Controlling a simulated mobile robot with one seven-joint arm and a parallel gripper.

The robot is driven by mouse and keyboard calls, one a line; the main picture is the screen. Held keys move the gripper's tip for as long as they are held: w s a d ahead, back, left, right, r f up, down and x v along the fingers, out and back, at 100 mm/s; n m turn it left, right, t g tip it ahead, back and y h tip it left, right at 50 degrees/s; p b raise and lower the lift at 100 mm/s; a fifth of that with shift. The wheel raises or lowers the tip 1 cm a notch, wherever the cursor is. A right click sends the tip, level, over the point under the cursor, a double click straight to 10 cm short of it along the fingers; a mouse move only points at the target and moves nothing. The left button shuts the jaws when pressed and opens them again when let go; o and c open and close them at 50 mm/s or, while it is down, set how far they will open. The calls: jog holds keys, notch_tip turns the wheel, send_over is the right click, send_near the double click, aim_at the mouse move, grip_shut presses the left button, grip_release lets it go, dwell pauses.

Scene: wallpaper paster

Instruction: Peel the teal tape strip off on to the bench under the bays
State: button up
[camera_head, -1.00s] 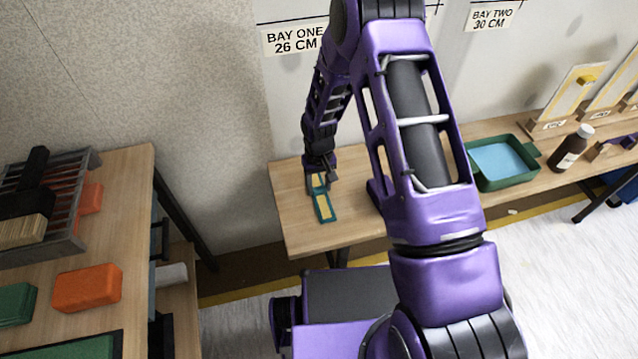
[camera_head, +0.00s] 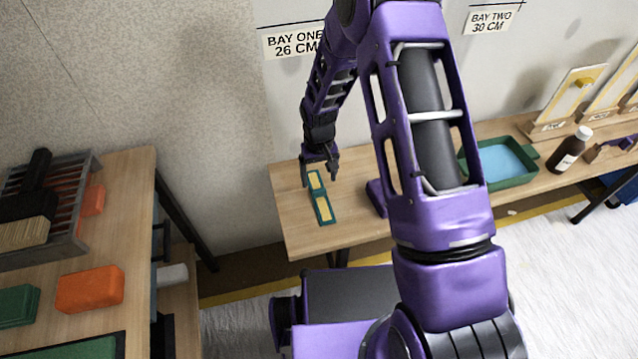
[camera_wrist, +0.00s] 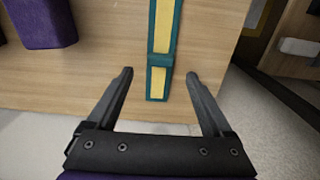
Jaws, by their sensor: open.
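The teal tape strip (camera_head: 324,209) has yellow panels and lies on the wooden bench (camera_head: 355,225) under the BAY ONE sign. In the wrist view the strip (camera_wrist: 161,45) runs from the top edge down to a square end close to the bench edge. My gripper (camera_head: 320,178) is open and empty at the strip's far end. In the wrist view its two fingers (camera_wrist: 160,74) stand apart, one on each side of the strip's end, not touching it. The height of the fingertips over the bench is hard to tell.
A purple block (camera_wrist: 40,22) stands on the bench beside the strip. Further right are a green tray (camera_head: 512,180) with a blue inside and a brown bottle (camera_head: 568,153). A separate table at left holds an orange block (camera_head: 90,289) and a rack (camera_head: 62,225).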

notch_tip(320, 180, up, 12)
jog(key=p, duration=0.1)
jog(key=shift+p, duration=0.3)
jog(key=shift+r, duration=0.1)
